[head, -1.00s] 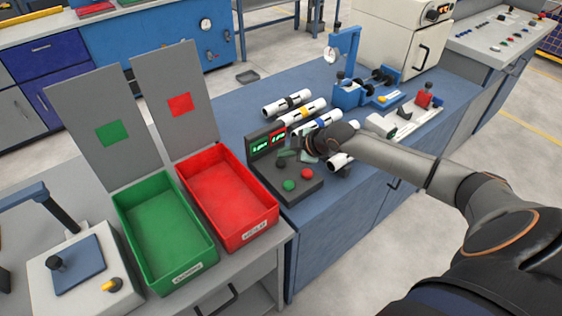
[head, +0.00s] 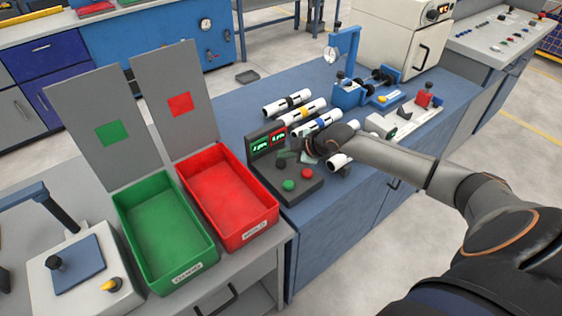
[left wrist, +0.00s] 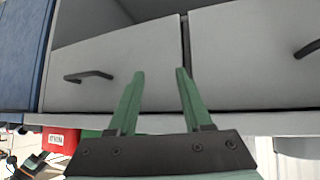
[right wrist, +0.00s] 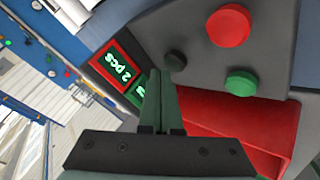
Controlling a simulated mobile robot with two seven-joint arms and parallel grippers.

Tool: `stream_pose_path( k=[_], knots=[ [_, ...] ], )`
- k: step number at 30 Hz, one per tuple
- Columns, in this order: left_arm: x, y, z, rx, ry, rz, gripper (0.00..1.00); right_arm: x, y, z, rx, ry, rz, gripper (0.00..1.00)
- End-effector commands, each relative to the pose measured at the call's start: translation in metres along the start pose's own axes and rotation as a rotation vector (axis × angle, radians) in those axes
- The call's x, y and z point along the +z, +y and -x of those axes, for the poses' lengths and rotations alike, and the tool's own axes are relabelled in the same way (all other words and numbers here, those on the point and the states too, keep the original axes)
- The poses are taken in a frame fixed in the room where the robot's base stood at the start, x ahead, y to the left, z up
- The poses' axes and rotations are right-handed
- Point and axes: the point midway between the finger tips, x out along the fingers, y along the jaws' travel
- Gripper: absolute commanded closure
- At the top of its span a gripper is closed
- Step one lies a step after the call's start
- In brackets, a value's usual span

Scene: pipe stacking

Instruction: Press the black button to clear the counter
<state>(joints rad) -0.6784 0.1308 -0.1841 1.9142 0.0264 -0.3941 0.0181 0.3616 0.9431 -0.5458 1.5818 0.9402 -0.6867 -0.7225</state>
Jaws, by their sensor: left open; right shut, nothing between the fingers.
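A dark control box (head: 307,186) stands at the front left corner of the blue bench, with a black, a green (head: 289,185) and a red button (head: 306,173). The right wrist view shows the black button (right wrist: 175,61) just beyond my right gripper's fingertips (right wrist: 163,78). My right gripper (head: 284,158) is shut and empty, low over the black button; I cannot tell whether it touches. The red display (right wrist: 122,72) reads 2 pcs; the green display (right wrist: 138,92) is partly hidden by the fingers. My left gripper (left wrist: 158,73) is open and empty, facing grey drawers.
A green bin (head: 160,225) and a red bin (head: 228,200) stand left of the box. Several white pipes (head: 288,103) lie behind it on the blue bench (head: 240,105). A blue fixture (head: 350,92) stands farther back.

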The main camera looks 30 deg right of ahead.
Motion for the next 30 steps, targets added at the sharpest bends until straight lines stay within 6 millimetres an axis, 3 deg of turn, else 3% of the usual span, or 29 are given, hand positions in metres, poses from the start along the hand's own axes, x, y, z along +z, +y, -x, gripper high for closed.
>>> stream_pose_path(
  k=[30],
  knots=[
    [0.0033, -0.0003, -0.0026, 0.0, -0.001, 0.0, 0.5, 0.0052, -0.006, -0.0074, -0.001, 0.0, 0.0, 1.0]
  ],
)
